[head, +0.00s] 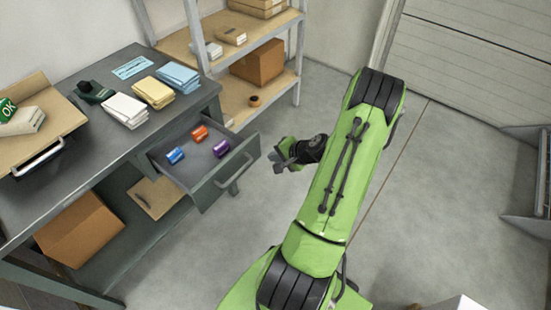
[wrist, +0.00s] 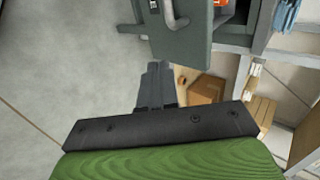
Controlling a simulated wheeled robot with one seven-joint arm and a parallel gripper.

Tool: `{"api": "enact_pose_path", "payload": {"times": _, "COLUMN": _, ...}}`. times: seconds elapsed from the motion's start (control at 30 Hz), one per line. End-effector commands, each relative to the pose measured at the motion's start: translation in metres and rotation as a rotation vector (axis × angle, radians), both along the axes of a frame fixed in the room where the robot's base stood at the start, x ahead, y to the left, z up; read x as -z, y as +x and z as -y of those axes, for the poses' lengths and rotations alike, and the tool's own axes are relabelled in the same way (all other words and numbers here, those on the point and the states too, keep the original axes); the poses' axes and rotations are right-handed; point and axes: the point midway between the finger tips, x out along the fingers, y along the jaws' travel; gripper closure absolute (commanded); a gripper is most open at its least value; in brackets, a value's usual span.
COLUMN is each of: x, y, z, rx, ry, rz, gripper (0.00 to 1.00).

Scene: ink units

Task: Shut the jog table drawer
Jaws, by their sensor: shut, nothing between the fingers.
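The jog table drawer (head: 218,183) is a grey drawer standing open from the dark grey table (head: 95,140). Its front carries a bar handle (head: 234,172). Inside lie a blue, an orange and a purple small item. My gripper (head: 281,158) is shut and empty, just right of the drawer front and apart from it in the head view. In the wrist view my gripper (wrist: 155,72) points at the drawer front (wrist: 180,35), and the handle (wrist: 175,15) shows near the top edge. I cannot tell the exact gap there.
Paper stacks (head: 153,92) lie on the table top. A wooden-shelved rack (head: 240,50) with boxes stands behind the drawer. A cardboard box (head: 78,228) sits on the table's lower shelf.

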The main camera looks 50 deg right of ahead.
Motion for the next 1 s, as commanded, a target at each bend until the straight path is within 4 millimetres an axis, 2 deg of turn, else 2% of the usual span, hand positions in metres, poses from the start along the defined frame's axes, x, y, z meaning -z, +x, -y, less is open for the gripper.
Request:
{"api": "enact_pose_path", "payload": {"times": 0.03, "x": 0.011, "y": 0.009, "z": -0.001, "rx": -0.004, "ry": 0.001, "rz": 0.001, "gripper": 1.0}}
{"api": "enact_pose_path", "payload": {"times": 0.23, "x": 0.04, "y": 0.041, "z": -0.002, "rx": -0.005, "ry": -0.001, "rz": 0.0, "gripper": 1.0}}
{"api": "enact_pose_path", "payload": {"times": 0.43, "x": 0.036, "y": 0.071, "z": -0.003, "rx": -0.004, "ry": -0.003, "rz": 0.0, "gripper": 1.0}}
{"api": "enact_pose_path", "payload": {"times": 0.6, "x": 0.035, "y": 0.077, "z": -0.002, "rx": -0.001, "ry": -0.002, "rz": -0.002, "gripper": 1.0}}
{"api": "enact_pose_path", "payload": {"times": 1.0, "x": 0.034, "y": 0.077, "z": -0.003, "rx": -0.002, "ry": -0.001, "rz": -0.001, "gripper": 1.0}}
